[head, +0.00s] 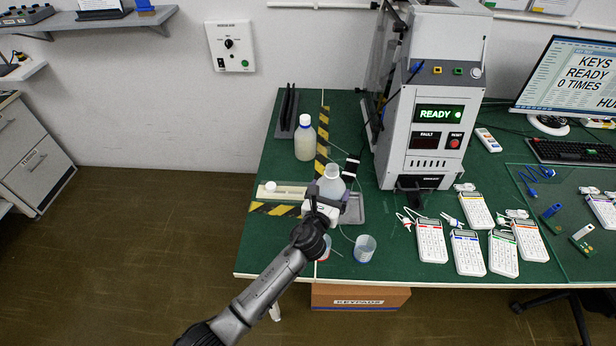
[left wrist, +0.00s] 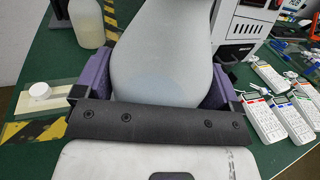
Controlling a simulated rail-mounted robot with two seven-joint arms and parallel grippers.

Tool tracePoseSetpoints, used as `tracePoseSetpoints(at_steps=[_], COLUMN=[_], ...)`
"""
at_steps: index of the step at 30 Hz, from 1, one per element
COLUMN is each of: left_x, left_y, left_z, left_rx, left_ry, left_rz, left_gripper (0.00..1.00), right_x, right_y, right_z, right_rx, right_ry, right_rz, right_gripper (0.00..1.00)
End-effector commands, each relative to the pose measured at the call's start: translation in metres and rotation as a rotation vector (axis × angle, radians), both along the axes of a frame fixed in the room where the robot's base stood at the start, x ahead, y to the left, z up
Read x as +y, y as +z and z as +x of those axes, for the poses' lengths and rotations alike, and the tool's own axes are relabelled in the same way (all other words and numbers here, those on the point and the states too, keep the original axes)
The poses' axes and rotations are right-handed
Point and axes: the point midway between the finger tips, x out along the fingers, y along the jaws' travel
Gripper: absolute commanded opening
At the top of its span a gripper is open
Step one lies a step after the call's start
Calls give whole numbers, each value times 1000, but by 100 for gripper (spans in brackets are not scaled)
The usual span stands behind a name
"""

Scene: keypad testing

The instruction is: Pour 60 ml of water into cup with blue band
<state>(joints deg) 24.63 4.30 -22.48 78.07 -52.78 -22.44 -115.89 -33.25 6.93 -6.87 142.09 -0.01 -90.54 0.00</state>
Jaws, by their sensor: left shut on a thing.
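A translucent pale bottle (head: 331,180) stands upright in my left gripper (head: 326,203), above or at a grey metal tray (head: 354,212); I cannot tell whether it is lifted. In the left wrist view the bottle (left wrist: 165,55) fills the space between the purple fingers of my left gripper (left wrist: 158,85). A clear cup with a blue band (head: 364,250) stands near the table's front edge, right of my arm. A second clear cup with a reddish band (head: 325,250) is partly hidden by my arm. My right gripper is not in view.
A capped, yellowish bottle (head: 305,140) stands behind, near a black rack (head: 288,108). A beige strip with a white cap (head: 271,187) lies left. A grey test machine (head: 422,120) and several keypads (head: 431,241) occupy the right. The front-left green table is mostly clear.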

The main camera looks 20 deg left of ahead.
Motion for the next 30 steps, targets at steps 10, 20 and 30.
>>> tracePoseSetpoints(at_steps=[10,20,30], left_x=[-36,-44,-47], left_y=[-49,-54,-55], left_z=[-4,-6,-8], left_rx=[-3,-4,-96], left_ry=[-255,-306,-310], left_rz=[7,-3,262], left_gripper=[54,54,54], right_x=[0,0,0], right_y=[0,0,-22], right_z=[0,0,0], right_rx=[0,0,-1], right_ry=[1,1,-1], right_rz=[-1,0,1], right_gripper=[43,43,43])
